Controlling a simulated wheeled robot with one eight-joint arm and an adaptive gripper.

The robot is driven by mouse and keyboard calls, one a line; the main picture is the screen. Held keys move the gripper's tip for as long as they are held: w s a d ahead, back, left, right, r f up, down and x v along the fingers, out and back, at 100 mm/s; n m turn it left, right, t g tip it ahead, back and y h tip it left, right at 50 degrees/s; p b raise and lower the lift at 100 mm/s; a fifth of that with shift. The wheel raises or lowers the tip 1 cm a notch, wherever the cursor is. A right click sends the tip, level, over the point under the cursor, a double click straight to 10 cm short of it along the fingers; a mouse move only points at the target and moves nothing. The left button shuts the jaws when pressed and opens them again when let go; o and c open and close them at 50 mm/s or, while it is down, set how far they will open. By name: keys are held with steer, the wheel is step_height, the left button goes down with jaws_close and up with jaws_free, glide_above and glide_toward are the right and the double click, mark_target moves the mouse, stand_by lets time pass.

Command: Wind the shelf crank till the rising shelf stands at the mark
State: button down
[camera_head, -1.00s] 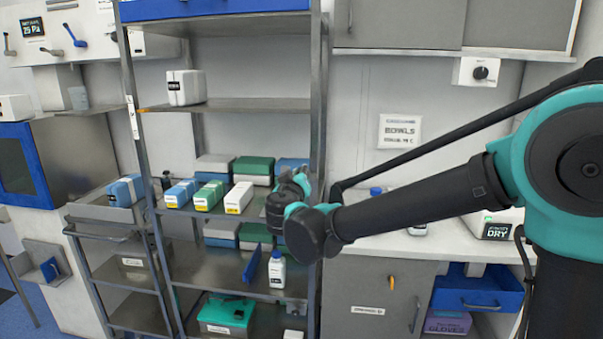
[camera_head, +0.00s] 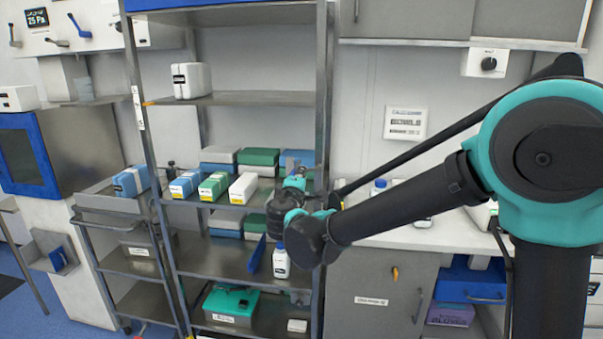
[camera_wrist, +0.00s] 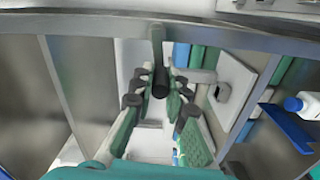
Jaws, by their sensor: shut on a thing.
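The rising shelf (camera_head: 245,98) is a grey metal shelf in the upper part of the rack, with a white box (camera_head: 191,80) on its left side. An orange pointer sits at its left front edge, beside a white marked strip (camera_head: 138,108) on the rack post. The pointer is level with part of the strip; its exact reading is too small to tell. My gripper (camera_head: 298,180) is at the rack's right post. In the wrist view, my gripper (camera_wrist: 163,92) is shut on the black crank handle (camera_wrist: 158,66). My arm hides most of the crank in the head view.
Several boxes, including a green one (camera_head: 213,186), stand on the shelf below. A white bottle (camera_head: 281,262) and a blue divider (camera_head: 257,253) are close below my gripper. The right post (camera_head: 322,90) and a counter (camera_head: 450,228) border my arm.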

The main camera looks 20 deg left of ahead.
steer(key=shift+d+f+n, duration=0.1)
steer(key=shift+f+n, duration=0.25)
steer(key=shift+n, duration=0.55)
steer(key=shift+d+f+n, duration=0.1)
steer(key=shift+f+n, duration=0.25)
steer(key=shift+n, duration=0.55)
steer(key=c, duration=1.5)
jaws_free()
steer(key=v, duration=1.2)
steer(key=shift+d, duration=0.1)
